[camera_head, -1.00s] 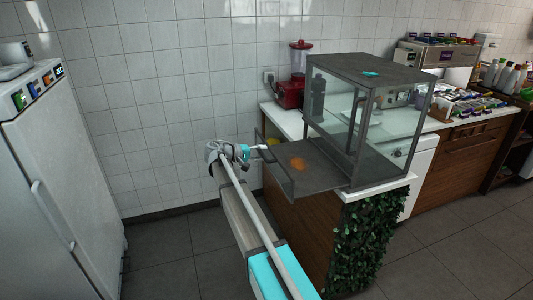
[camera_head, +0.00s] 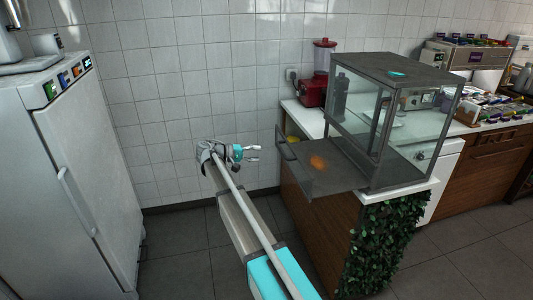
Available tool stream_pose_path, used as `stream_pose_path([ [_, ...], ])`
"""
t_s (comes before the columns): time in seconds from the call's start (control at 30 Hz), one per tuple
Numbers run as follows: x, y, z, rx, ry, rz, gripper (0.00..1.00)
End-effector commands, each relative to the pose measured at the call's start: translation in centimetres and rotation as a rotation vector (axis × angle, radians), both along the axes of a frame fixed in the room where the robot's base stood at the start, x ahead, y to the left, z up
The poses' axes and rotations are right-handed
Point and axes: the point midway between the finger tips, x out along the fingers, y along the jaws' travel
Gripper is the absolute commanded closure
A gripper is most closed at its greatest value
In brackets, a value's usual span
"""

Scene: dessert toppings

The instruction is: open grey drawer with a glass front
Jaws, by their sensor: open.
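The grey drawer (camera_head: 337,181) is slid out to the left from the glass-sided display case (camera_head: 391,118) on the counter. An orange-brown round patch (camera_head: 318,162) shows on the drawer's floor. The drawer's front panel (camera_head: 292,158) is at its left end, seen at a slant. My gripper (camera_head: 256,153) is open and empty, in the air left of the front panel, with a gap between them. Its fingers point right, towards the drawer. The handle on the panel is too small to make out clearly.
A white fridge (camera_head: 85,170) stands at the left. A red blender (camera_head: 314,88) stands on the counter behind the case. Leaves (camera_head: 384,243) cover the counter's near end. Topping trays (camera_head: 488,102) lie at the right. The floor between fridge and counter is clear.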

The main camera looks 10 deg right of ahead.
Motion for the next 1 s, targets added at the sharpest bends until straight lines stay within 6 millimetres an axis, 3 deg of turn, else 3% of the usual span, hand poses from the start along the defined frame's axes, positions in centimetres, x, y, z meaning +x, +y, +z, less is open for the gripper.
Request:
stream_pose_path([
  [0.2,0.0,2.2,0.0,0.0,0.0,0.0,0.46],
  [0.4,-0.1,2.8,0.0,0.0,0.0,0.0,0.46],
  [0.77,-0.3,2.7,0.0,0.004,0.001,-0.001,0.46],
  [1.0,-3.2,0.9,-0.9,0.105,0.024,-0.005,0.46],
])
